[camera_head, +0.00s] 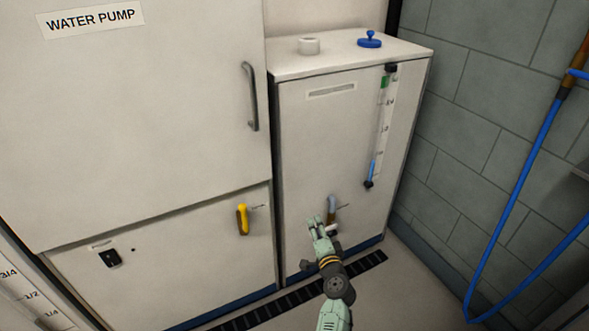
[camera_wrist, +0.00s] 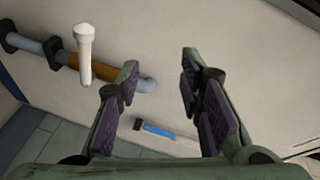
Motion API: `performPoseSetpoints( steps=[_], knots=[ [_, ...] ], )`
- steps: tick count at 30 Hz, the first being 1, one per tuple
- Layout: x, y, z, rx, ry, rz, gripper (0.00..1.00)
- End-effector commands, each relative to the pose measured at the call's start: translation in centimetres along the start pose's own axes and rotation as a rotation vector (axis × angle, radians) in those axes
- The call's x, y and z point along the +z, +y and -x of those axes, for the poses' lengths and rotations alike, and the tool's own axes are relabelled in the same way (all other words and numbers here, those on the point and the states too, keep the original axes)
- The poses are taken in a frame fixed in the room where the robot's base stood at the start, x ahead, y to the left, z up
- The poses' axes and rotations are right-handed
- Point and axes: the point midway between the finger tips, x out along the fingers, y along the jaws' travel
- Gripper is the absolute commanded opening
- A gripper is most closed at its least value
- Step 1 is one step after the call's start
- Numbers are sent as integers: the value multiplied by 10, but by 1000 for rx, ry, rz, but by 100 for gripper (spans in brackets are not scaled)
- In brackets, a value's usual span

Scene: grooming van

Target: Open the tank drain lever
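The tank (camera_head: 345,130) is a pale cabinet with a drain pipe low on its front. In the wrist view the pipe (camera_wrist: 53,50) is grey with dark collars and a brown section (camera_wrist: 96,70). A white lever (camera_wrist: 85,52) stands out across it. The pipe (camera_head: 331,204) shows small in the head view, partly behind my gripper. My gripper (camera_head: 316,221) is in front of the tank's lower part. In the wrist view my gripper (camera_wrist: 160,68) is open, with nothing between its pads. Its left finger overlaps the pipe's end in the picture; I cannot tell whether they touch. The lever is left of both fingers.
A level gauge (camera_head: 381,125) runs up the tank's right side. A yellow lever (camera_head: 242,219) is on the water pump cabinet (camera_head: 150,120) to the left. A floor grate (camera_head: 305,292) runs along the base. A blue hose (camera_head: 512,200) hangs at the right; some floor between is clear.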

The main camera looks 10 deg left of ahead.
Motion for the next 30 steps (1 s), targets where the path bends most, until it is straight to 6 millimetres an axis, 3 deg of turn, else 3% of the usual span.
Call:
performPoseSetpoints(
  steps=[15,30],
  knots=[
    [-2,-106,-13,-78,-42,331,34],
    [-8,-204,-6,-117,-19,653,34]
  ],
)
